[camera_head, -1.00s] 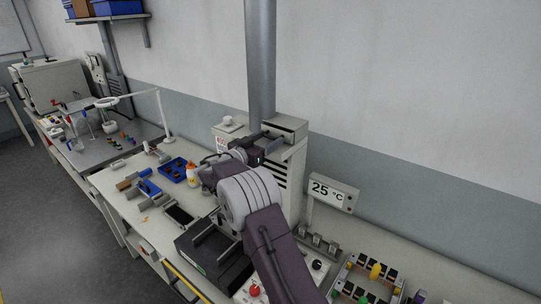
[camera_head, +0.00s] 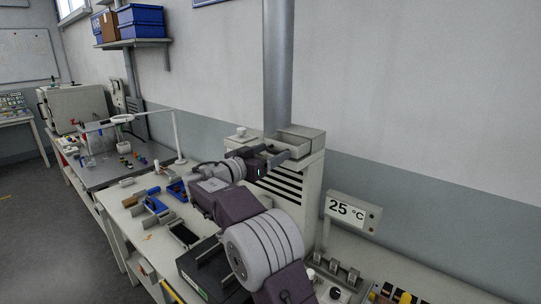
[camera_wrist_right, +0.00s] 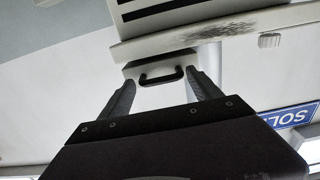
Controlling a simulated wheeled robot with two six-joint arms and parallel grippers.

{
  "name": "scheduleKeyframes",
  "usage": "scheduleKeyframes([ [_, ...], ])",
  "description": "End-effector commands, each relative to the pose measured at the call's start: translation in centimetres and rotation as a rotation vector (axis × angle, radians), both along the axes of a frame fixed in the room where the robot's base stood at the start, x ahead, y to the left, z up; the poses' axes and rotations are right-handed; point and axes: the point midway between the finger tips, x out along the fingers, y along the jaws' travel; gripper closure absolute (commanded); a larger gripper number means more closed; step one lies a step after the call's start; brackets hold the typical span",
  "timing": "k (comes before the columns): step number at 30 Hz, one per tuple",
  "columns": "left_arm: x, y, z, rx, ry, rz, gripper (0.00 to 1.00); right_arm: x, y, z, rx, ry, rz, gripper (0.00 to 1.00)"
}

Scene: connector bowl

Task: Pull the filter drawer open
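The filter drawer (camera_wrist_right: 184,63) has a pale front with a black bar handle (camera_wrist_right: 161,76) in the right wrist view. It is at the vented white cabinet, and I cannot tell for sure how far it stands out. My right gripper (camera_wrist_right: 160,82) is open, its two dark fingers spread to either side of the handle, with no visible grip on it. In the head view, my right gripper (camera_head: 279,157) is at the upper left of the cabinet (camera_head: 305,180), close to its top; its fingers partly hide the drawer area. My left gripper is not in view.
A grey vertical pipe (camera_head: 278,70) rises behind the cabinet. A 25 °C display (camera_head: 346,210) stands to its right. A lamp (camera_head: 177,135) stands farther back.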

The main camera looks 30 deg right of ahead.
Motion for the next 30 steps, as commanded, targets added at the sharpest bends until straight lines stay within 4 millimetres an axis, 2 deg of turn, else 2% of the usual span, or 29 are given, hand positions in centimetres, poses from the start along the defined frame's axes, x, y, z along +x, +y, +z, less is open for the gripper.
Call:
scheduleKeyframes([
  [8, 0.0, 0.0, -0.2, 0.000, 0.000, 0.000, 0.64, 0.0, 0.2, -0.2, 0.002, 0.001, 0.001, 0.28],
  [11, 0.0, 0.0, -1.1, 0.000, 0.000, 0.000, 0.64, -0.3, 1.6, -0.6, 0.002, 0.000, 0.004, 0.28],
  [15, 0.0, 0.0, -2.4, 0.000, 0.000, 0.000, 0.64, -1.3, 4.8, -0.6, 0.002, -0.002, 0.005, 0.28],
  [21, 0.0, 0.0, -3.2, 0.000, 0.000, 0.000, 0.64, -2.3, 8.1, -0.3, 0.002, -0.002, 0.003, 0.28],
  [30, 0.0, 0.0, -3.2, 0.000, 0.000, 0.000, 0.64, -2.6, 8.8, 0.0, 0.001, 0.000, 0.000, 0.28],
])
